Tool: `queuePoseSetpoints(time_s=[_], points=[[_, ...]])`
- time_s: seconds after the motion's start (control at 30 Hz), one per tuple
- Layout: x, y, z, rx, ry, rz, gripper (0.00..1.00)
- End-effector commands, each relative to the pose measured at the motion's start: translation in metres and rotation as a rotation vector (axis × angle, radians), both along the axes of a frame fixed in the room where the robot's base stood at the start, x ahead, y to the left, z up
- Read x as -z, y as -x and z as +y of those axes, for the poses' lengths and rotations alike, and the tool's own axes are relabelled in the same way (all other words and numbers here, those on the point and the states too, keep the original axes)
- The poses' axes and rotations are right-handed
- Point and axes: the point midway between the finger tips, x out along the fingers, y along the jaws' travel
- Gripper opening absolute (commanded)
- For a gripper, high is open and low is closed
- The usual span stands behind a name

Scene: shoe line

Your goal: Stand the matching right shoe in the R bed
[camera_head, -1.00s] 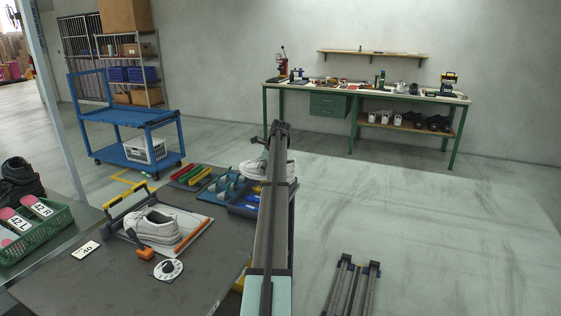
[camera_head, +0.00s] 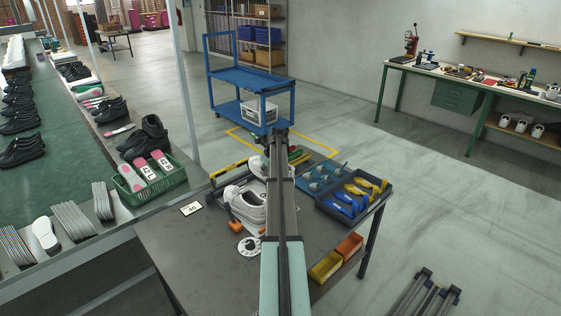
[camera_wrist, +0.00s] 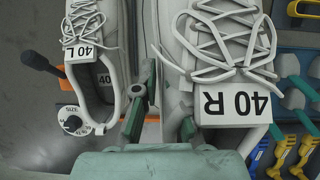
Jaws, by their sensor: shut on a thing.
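A white laced shoe tagged "40 R" (camera_wrist: 228,70) is in my gripper (camera_wrist: 163,112), whose two fingers close on its pale side. In the head view my arm hides most of this shoe; a white part (camera_head: 257,164) shows left of the arm. A matching white shoe tagged "40 L" (camera_wrist: 84,55) stands on the fixture to the left and shows in the head view (camera_head: 250,208). The R bed is mostly hidden under the held shoe and behind my arm. I cannot tell whether the held shoe touches it.
A green basket (camera_head: 172,182) stands left.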

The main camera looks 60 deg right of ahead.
Motion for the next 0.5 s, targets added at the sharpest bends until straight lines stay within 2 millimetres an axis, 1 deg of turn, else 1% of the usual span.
queuePoseSetpoints(time_s=[0.03,0.17,0.5], points=[[-0.005,-0.003,0.008,0.001,0.001,-0.001,0.00],[-0.004,-0.010,0.018,0.008,0.002,-0.004,0.00],[0.007,-0.013,0.020,0.010,0.002,-0.004,0.00]])
